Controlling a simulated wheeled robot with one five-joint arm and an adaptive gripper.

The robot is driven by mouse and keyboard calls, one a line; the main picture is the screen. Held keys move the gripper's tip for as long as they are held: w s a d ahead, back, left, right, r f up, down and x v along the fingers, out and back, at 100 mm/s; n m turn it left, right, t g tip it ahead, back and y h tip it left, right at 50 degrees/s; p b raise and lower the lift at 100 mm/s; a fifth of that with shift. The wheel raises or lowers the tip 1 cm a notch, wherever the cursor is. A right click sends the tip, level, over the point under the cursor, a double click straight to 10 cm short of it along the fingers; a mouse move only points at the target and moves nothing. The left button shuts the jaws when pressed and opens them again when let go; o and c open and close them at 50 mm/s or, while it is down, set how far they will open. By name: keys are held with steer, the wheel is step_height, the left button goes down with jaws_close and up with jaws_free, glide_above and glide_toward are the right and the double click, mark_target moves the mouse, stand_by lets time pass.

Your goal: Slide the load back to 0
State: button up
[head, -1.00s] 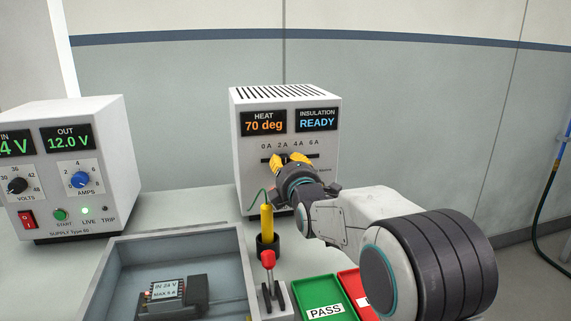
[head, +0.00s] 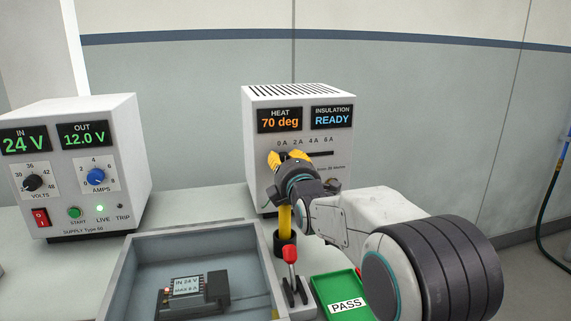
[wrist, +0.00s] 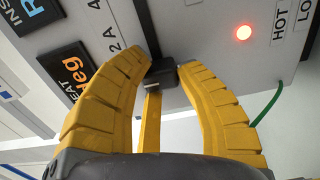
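The load box (head: 255,182) stands on the bench, with a 0 A to 6 A scale above a dark horizontal slot (head: 322,153). My gripper (head: 288,157) is at the left part of that slot and covers the slider in the head view. In the wrist view, the dark slider knob (wrist: 163,73) sits between the two yellow fingertips, which appear to press it from both sides. A yellow strip (wrist: 152,115) also shows between the fingers. The knob is past the 2 A mark (wrist: 112,46), towards the 0 end. The 0 mark is hidden there, so I cannot tell its exact setting.
The displays read 70 deg and READY. A red lamp (wrist: 243,32) glows beside the HOT label. A yellow-handled tool (head: 285,222), a red-tipped lever (head: 290,256) and a green PASS tray (head: 326,286) lie below my arm. A supply (head: 130,150) and grey bin (head: 118,268) are left.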

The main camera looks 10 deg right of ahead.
steer(key=o, duration=0.3)
steer(key=shift+a+r, duration=0.15)
steer(key=shift+a, duration=0.15)
steer(key=shift+o, duration=1.3)
steer(key=shift+d, duration=0.1)
